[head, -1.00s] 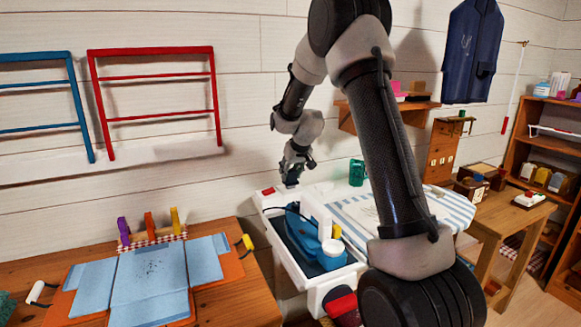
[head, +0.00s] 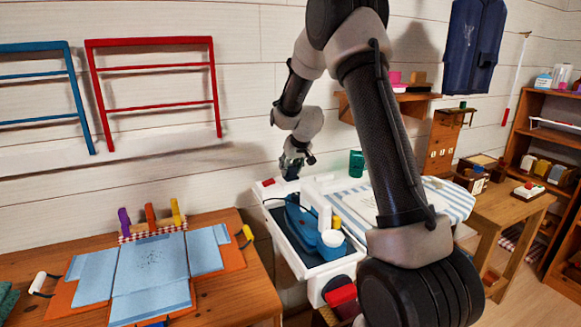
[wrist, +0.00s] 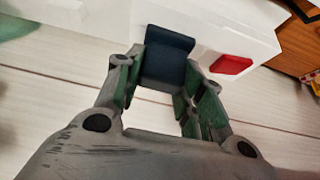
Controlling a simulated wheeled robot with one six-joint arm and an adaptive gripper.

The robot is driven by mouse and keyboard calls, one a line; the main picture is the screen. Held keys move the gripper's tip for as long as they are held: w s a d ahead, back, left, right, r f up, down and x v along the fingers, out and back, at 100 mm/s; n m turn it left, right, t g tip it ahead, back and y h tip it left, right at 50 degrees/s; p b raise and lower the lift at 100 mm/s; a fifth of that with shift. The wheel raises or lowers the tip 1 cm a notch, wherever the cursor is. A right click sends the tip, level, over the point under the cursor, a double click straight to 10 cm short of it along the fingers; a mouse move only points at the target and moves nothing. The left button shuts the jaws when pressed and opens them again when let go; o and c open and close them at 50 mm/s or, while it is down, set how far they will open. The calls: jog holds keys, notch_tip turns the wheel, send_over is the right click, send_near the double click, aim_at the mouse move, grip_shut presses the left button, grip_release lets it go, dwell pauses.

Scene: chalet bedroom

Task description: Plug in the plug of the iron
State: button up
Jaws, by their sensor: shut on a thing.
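The blue iron (head: 300,218) rests in the dark tray of the white ironing station (head: 262,196). A dark cord curves behind the iron. My gripper (head: 294,163) is at the station's back end, near the wall. It is shut on a dark blue block, which I take for the plug (wrist: 168,58); the plug also shows in the head view (head: 291,175). In the wrist view the plug sits between the fingers, against or close to the white housing. I cannot tell whether it is in a socket. A red switch (wrist: 231,65) is beside it on the white housing.
A striped ironing surface (head: 445,200) extends right of the station. A green cup (head: 356,163) stands behind it. A wooden table (head: 235,280) with folded blue cloth (head: 150,265) is at the left. My arm crosses the centre right of the head view.

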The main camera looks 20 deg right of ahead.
jog(key=o, duration=1.1)
jog(key=v, duration=1.2)
jog(key=s+a+r, duration=0.1)
jog(key=s+r, duration=0.2)
jog(key=s, duration=0.3)
jog(key=s+a+r+g, duration=0.1)
jog(key=s+r, duration=0.1)
jog(key=s, duration=0.4)
jog(key=s+a+r, duration=0.1)
jog(key=s+r, duration=0.2)
jog(key=s, duration=0.2)
jog(key=shift+g, duration=0.7)
jog(key=s, duration=0.7)
jog(key=s+f, duration=0.1)
jog(key=s, duration=0.6)
jog(key=s+f, duration=0.1)
jog(key=s, duration=0.6)
jog(key=shift+s+a, duration=0.3)
jog(key=shift+s, duration=0.1)
